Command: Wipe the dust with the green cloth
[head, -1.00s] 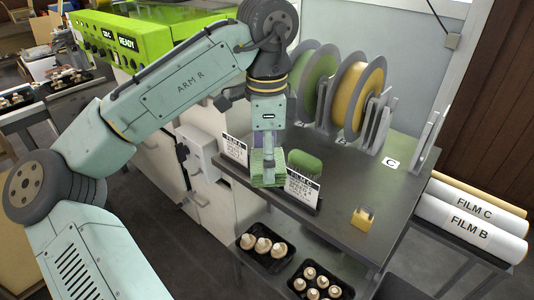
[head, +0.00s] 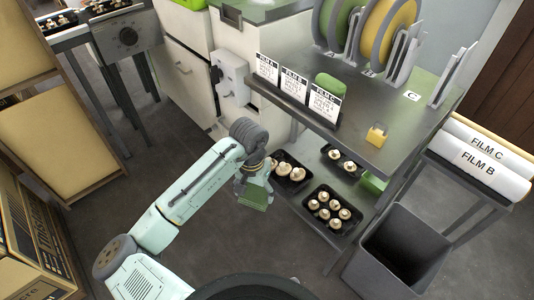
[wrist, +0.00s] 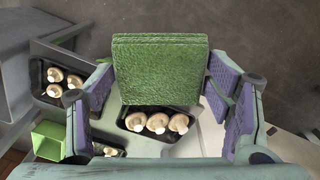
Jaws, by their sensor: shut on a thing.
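The green cloth (head: 254,195) is a thick, folded square pad. It is held in my gripper (head: 253,182), in front of the metal table and below its top. In the wrist view the cloth (wrist: 160,70) sits between the two purple-padded fingers of my gripper (wrist: 162,88). The gripper is shut on it. The cloth hides part of a mushroom tray behind it. I cannot make out any dust in these views.
The table (head: 345,135) bears film cards, a green rounded block (head: 330,83), a yellow block (head: 376,136) and film reels. Mushroom trays (head: 334,229) lie on its lower shelf, near a green box (head: 374,184). A grey bin (head: 405,250) stands at right.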

